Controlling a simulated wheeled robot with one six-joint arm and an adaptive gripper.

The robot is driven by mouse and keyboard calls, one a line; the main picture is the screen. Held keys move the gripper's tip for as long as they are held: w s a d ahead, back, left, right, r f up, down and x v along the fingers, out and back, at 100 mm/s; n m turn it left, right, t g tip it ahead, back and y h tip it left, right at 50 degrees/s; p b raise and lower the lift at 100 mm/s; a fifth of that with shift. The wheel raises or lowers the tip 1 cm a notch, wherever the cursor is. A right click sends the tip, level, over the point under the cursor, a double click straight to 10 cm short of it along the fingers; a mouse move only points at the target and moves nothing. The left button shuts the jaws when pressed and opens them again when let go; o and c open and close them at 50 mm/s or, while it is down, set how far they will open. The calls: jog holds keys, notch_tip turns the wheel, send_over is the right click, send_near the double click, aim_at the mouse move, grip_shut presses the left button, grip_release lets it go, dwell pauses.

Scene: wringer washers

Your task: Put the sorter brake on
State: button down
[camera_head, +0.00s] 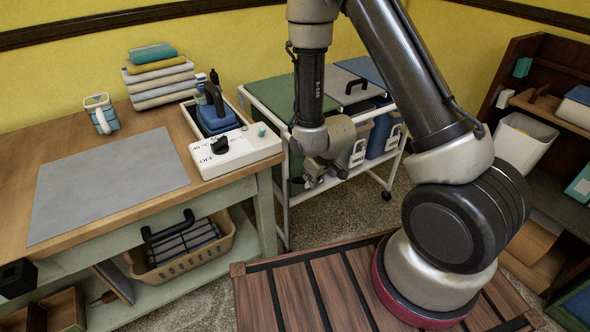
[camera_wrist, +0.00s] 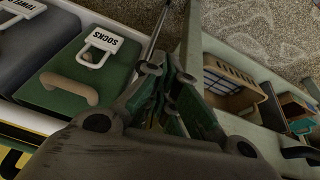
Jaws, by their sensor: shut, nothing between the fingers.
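The sorter is a cart with a white tube frame (camera_head: 285,212) and several lidded bins, standing right of the workbench. A black caster wheel (camera_head: 386,196) shows under its right front leg; I cannot make out a brake lever there. The near lower corner is partly hidden. My gripper (camera_head: 312,182) is in front of the sorter's left part, above the floor. In the wrist view my gripper (camera_wrist: 172,112) is shut and empty, beside the green bin (camera_wrist: 60,100) with a SOCKS tag (camera_wrist: 101,44) and a tan handle. A grey bin (camera_wrist: 35,40) is beyond it.
The workbench (camera_head: 105,145) at left holds a white control box (camera_head: 236,150) with a black knob, a mug and folded towels. A basket (camera_head: 185,250) sits on its lower shelf. A dark shelf unit (camera_head: 540,50) stands at right.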

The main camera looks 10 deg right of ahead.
jog(key=w+a+r+t, duration=0.1)
jog(key=w+r+t, duration=0.1)
jog(key=w, duration=0.3)
jog(key=shift+r+n+t, duration=0.3)
jog(key=shift+r+t, duration=0.1)
jog(key=shift+r, duration=0.1)
jog(key=shift+w+a, duration=0.1)
send_over(295, 180)
jog(key=f, duration=0.8)
jog(key=shift+w, duration=0.2)
jog(key=shift+y, duration=0.3)
jog(key=shift+s, duration=0.1)
